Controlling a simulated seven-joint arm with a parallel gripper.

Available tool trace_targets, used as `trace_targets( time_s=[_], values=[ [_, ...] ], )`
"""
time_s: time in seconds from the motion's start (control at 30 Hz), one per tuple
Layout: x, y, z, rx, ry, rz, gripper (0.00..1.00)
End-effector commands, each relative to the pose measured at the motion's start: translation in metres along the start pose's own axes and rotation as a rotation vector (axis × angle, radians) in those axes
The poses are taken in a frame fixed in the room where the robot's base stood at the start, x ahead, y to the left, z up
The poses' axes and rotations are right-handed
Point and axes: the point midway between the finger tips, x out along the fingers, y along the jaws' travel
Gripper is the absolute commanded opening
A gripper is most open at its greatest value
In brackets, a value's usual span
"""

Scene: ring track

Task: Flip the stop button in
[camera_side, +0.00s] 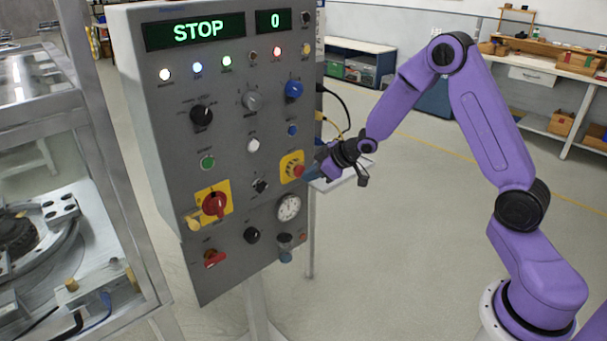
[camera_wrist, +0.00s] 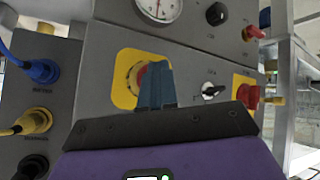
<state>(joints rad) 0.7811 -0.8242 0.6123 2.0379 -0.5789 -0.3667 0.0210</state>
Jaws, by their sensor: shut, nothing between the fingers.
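The stop button is a red round button on a yellow plate (camera_side: 292,165), low on the right of the grey control panel (camera_side: 235,130). The panel's display (camera_side: 195,31) reads STOP in green, with a 0 beside it. In the wrist view the button (camera_wrist: 134,77) is partly hidden behind my fingers. My gripper (camera_side: 305,174) is shut and empty, with its blue fingertips (camera_wrist: 155,85) right at the button. I cannot tell whether they touch it or how far the button is pressed.
A round gauge (camera_side: 289,208) sits just below the button, and a blue knob (camera_side: 293,90) is above it. A red rotary switch (camera_side: 214,203) is on another yellow plate. Cables (camera_side: 335,125) leave the panel's right side.

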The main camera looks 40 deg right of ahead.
Motion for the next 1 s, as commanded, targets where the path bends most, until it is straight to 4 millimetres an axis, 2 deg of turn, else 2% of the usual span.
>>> trace_targets(
  time_s=[1.0],
  values=[
    [-0.013,-0.010,0.009,0.000,0.001,0.000,0.00]
  ],
)
